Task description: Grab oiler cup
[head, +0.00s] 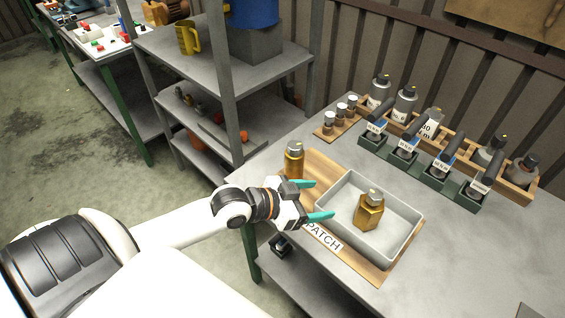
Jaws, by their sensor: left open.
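Two brass-coloured vessels with grey tops look like oiler cups. One, a round brass cup (293,163), stands upright on the wooden board, just behind my left gripper. The other, a faceted brass cup (369,212), stands in a light grey tray (409,229) to the right of the gripper. I cannot tell which one the task names. My left gripper (322,199) is open, its teal fingers pointing right at the tray's left side. Nothing is between the fingers. My right gripper is not in view.
The wooden board (384,281) under the tray carries a partly hidden "PATCH" label (323,236). A green rack (424,174) with dark handled tools and a wooden rack (515,197) of bottles stand behind. A metal shelf (190,72) rises at left. The table's right front is mostly clear.

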